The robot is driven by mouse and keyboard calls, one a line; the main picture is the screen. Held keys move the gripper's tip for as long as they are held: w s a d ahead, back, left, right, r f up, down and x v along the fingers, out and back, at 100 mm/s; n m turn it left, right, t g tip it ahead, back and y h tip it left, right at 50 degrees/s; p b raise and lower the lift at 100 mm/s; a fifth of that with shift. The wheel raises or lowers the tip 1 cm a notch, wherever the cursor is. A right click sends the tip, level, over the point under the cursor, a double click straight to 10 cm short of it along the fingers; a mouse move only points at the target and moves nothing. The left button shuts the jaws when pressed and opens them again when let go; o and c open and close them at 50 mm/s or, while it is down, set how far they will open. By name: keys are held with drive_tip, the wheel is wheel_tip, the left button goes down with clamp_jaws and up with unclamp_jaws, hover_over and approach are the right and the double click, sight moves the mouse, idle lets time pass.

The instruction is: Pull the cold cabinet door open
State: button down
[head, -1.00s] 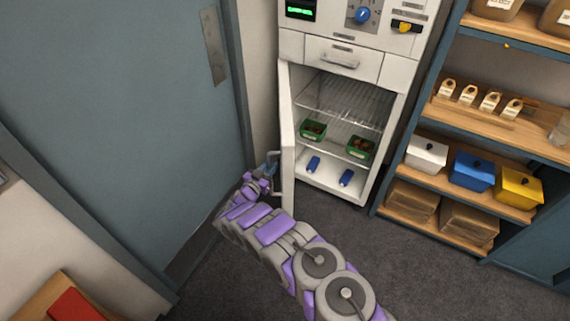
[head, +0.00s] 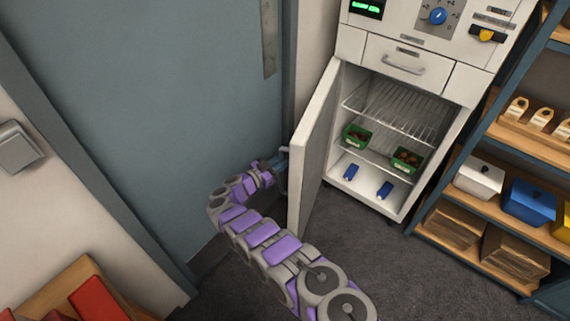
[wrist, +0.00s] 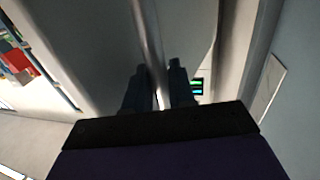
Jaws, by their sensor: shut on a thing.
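The white cold cabinet (head: 402,210) stands at the upper middle of the head view. Its door (head: 313,152) is hinged on the left and stands open, swung out toward the left. My gripper (head: 278,165) is at the door's outer face, shut on the door handle (head: 285,178). In the wrist view my two dark fingers (wrist: 160,85) are on either side of the long handle bar (wrist: 146,35). Inside the cabinet are wire shelves, two green trays of chestnuts (head: 356,136) (head: 407,159) and two blue packs (head: 351,172) (head: 385,190) on the floor.
A grey-blue room door (head: 160,90) lies to the left of the cabinet door. A shelf unit with white (head: 479,178) and blue (head: 529,201) bins stands at the right. Bare dark floor (head: 370,260) lies in front of the cabinet.

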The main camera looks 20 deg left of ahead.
drive_tip(key=shift+w+r, duration=0.1)
drive_tip(key=shift+w, duration=0.15)
drive_tip(key=shift+d+r, duration=0.1)
drive_tip(key=shift+d, duration=0.1)
drive_tip(key=c, duration=1.3)
unclamp_jaws()
drive_tip(key=shift+a, duration=0.1)
drive_tip(key=shift+o, duration=1)
drive_tip(key=shift+a+f, duration=0.1)
drive_tip(key=shift+f, duration=0.1)
drive_tip(key=shift+s+a, duration=0.1)
drive_tip(key=shift+s, duration=0.1)
drive_tip(key=v, duration=1.7)
drive_tip(key=shift+a, duration=0.2)
